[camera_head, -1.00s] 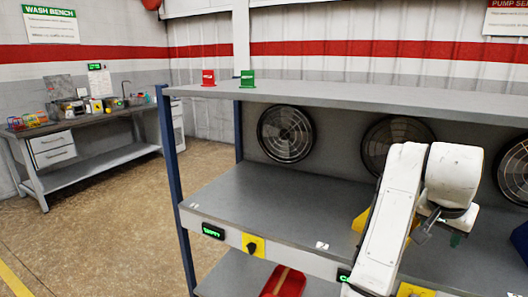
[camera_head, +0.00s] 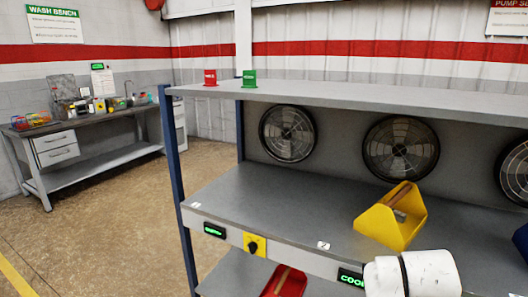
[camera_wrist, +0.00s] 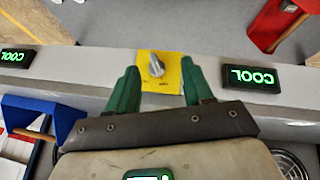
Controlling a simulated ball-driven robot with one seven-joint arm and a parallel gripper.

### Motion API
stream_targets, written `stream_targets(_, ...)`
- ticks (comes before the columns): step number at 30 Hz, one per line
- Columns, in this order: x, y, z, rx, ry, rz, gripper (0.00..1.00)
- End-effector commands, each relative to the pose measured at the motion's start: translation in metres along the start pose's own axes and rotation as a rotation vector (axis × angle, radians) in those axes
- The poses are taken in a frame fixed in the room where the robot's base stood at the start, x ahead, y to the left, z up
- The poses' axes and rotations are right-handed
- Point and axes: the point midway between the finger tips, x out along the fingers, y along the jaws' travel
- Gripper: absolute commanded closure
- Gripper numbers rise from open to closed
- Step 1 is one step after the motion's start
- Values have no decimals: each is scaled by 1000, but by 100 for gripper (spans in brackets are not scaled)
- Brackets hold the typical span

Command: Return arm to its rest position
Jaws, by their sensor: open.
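My white arm (camera_head: 415,275) shows only at the bottom right of the head view, low in front of the rack's edge. My gripper is out of sight there. In the wrist view my gripper (camera_wrist: 158,92) has two green fingers spread apart with nothing between them but the view of the rack's front rail. A yellow switch plate with a grey knob (camera_wrist: 157,68) appears between and beyond the fingertips. I cannot tell how far it is from them.
A yellow tote (camera_head: 393,222) stands on the rack's middle shelf (camera_head: 270,200). A red tote (camera_head: 288,282) is below and a blue one (camera_head: 522,240) at the right edge. Red and green markers stand on the top shelf. The floor (camera_head: 105,225) at left is clear.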

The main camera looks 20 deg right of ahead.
Motion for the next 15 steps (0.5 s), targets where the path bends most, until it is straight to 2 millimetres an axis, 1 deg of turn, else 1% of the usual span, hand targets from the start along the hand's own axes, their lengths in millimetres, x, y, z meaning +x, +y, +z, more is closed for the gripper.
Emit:
stream_targets(1, 9, -6, 23, -63, -15, -13, 49)
stream_targets(5, 24, -23, 77, -213, -52, -72, 49)
stream_targets(7, 30, -31, 110, -290, -80, -111, 49)
stream_targets(11, 36, -44, 175, -425, -142, -196, 49)
stream_targets(12, 36, -46, 194, -461, -163, -224, 49)
stream_targets(14, 34, -50, 223, -510, -195, -265, 49)
stream_targets(15, 33, -52, 241, -537, -216, -291, 49)
